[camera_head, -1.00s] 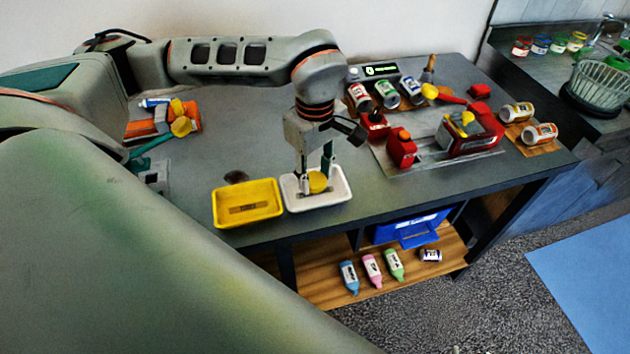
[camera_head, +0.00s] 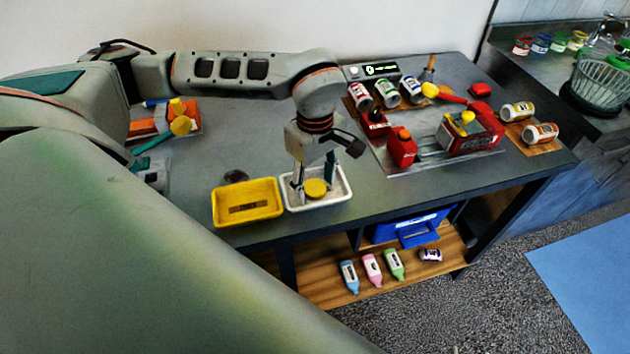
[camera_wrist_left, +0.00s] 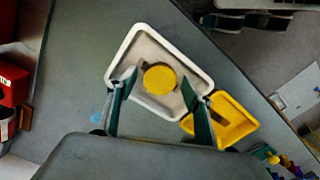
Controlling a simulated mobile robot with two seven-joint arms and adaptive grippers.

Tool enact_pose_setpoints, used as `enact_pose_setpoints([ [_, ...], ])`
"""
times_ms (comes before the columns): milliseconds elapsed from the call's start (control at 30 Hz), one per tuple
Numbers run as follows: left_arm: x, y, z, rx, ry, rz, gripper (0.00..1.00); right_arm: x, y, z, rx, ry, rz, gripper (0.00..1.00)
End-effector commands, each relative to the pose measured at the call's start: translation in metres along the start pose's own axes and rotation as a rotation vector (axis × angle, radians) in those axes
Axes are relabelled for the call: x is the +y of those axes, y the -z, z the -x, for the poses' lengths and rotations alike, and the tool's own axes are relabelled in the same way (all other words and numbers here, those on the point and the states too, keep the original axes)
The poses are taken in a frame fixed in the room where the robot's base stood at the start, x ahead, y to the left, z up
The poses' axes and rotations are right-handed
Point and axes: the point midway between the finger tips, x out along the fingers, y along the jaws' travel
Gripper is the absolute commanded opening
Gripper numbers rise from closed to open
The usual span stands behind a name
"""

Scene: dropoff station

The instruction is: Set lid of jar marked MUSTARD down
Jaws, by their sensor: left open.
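A round yellow lid (camera_head: 316,188) lies in the white tray (camera_head: 335,202) near the table's front edge. In the left wrist view the lid (camera_wrist_left: 160,79) rests on the floor of the white tray (camera_wrist_left: 134,47), apart from both fingers. My left gripper (camera_head: 313,178) is open and empty, pointing down just above the tray. In the left wrist view its two fingers (camera_wrist_left: 160,100) are spread wide on either side of the lid's near side. No mark on a jar can be read as MUSTARD here. My right gripper is not in view.
A yellow tray (camera_head: 268,212) stands just left of the white one. Jars (camera_head: 385,93), a red canister (camera_head: 401,147) and a red toolbox-like item (camera_head: 484,135) crowd the table's right side. Table between is clear.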

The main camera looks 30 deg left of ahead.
Motion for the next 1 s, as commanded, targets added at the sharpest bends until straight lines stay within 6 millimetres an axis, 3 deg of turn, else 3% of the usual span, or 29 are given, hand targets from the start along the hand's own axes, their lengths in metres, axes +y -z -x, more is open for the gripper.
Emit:
enact_pose_setpoints([
  [167,0.001,0.0,0.016,0.0,-0.005,0.0,0.51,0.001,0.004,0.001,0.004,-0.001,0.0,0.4],
  [600,0.001,0.0,0.101,0.001,-0.005,0.0,0.51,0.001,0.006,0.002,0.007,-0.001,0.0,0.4],
  [800,0.0,0.0,0.12,0.0,-0.002,0.0,0.51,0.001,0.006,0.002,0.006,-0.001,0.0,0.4],
  [1000,0.0,0.0,0.123,0.0,0.0,0.0,0.51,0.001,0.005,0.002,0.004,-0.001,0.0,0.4],
])
